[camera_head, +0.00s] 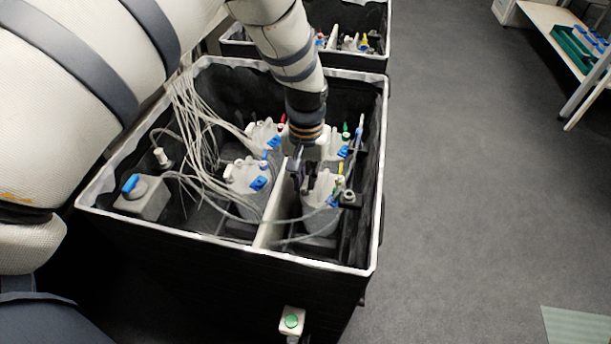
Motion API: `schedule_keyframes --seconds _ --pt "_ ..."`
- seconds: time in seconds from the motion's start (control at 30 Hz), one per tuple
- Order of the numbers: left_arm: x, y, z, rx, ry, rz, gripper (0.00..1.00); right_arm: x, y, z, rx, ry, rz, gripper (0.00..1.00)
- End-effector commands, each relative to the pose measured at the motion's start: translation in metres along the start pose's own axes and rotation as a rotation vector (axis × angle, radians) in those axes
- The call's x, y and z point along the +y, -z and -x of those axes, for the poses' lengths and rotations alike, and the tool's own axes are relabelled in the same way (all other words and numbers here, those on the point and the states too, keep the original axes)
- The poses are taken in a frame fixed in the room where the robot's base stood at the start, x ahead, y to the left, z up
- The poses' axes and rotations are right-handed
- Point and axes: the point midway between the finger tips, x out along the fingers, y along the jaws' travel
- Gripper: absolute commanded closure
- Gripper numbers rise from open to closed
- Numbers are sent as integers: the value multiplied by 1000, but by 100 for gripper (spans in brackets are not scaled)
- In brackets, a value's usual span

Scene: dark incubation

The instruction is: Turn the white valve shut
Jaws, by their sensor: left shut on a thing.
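My left gripper (303,172) reaches down into the black crate (215,255) from above. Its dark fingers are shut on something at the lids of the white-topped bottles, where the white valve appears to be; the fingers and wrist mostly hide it. The front right bottle (321,217) stands just below and to the right of the fingers, with blue and yellow fittings on its lid. The front left bottle (246,177) stands to the left, beyond the white divider. My right gripper is not in view.
Many pale tubes (190,110) run over the crate's left side. A grey box with a blue knob (131,184) sits in the left front corner. A second crate (375,62) stands behind. A shelf (545,25) stands at the upper right.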

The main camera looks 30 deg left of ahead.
Motion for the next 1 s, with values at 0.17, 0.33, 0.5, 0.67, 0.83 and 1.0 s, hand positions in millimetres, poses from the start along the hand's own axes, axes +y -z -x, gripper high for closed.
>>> schedule_keyframes --seconds 0.17,0.33,0.5,0.67,0.83,1.0 --pt "0 0 0 -1 0 -20 100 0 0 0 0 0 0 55" --pt "0 0 0 -2 0 -24 100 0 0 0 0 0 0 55" --pt "0 -1 0 -2 0 -24 100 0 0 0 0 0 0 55" --pt "0 -1 0 -2 0 -23 69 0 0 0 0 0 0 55" --pt "0 0 0 -1 0 -23 69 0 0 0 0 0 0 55" --pt "0 0 0 -1 0 -23 69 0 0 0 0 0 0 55"
